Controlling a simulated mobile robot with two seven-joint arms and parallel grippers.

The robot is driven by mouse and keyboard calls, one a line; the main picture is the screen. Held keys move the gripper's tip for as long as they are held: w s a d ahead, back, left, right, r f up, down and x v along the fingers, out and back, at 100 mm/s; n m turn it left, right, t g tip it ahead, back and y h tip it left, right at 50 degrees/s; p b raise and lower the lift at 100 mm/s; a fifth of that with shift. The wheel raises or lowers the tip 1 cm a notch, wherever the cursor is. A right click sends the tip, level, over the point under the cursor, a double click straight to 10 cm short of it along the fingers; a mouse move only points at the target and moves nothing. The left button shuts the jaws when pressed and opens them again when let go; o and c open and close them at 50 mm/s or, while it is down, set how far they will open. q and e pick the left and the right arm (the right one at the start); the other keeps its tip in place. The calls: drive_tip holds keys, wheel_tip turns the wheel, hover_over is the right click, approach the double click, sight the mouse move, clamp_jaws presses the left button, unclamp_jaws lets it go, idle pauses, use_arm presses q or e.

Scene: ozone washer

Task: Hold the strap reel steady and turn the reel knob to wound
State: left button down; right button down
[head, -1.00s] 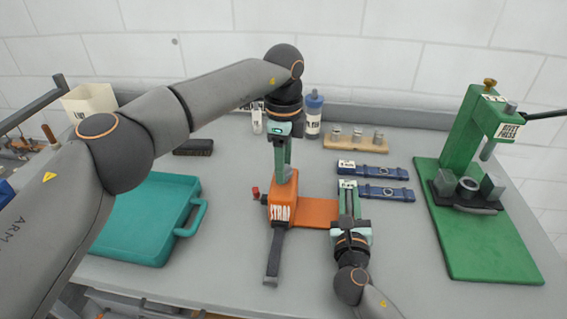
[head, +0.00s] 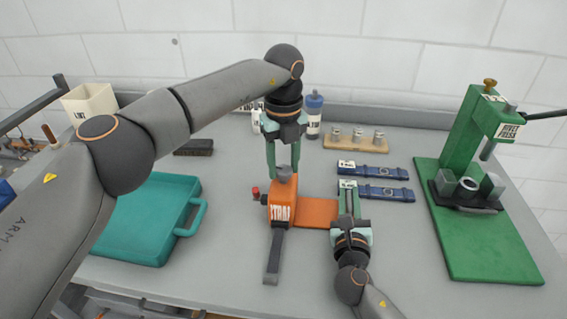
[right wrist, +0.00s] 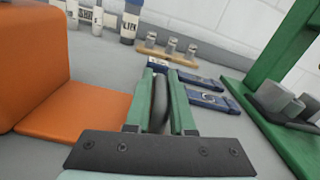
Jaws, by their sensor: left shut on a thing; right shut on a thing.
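The strap reel is an orange block (head: 281,214) with white lettering on its front and a flat orange plate to its right. Its body also shows at the left of the right wrist view (right wrist: 30,65). My right gripper (head: 348,192) is shut on a grey upright bar (right wrist: 160,101) at the plate's right end. The bar's foot is hidden.
A teal tray (head: 197,218) lies at left. Blue straps (head: 385,193) lie to the right, behind my right gripper. A wooden block with metal pieces (head: 356,147) and bottles stand behind. A green rivet press (head: 470,250) stands at far right. A dark grey bar (head: 272,262) extends frontward from the reel.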

use_arm(q)
drive_tip(key=m, duration=0.4)
drive_tip(key=shift+m, duration=0.3)
use_arm(e)
drive_tip(key=shift+f, duration=0.1)
use_arm(q)
drive_tip(key=m, duration=1.1)
use_arm(e)
drive_tip(key=shift+d, duration=0.1)
use_arm(q)
drive_tip(key=m, duration=1.8)
drive_tip(key=shift+m, duration=0.4)
drive_tip(key=m, duration=0.4)
drive_tip(key=shift+m, duration=0.4)
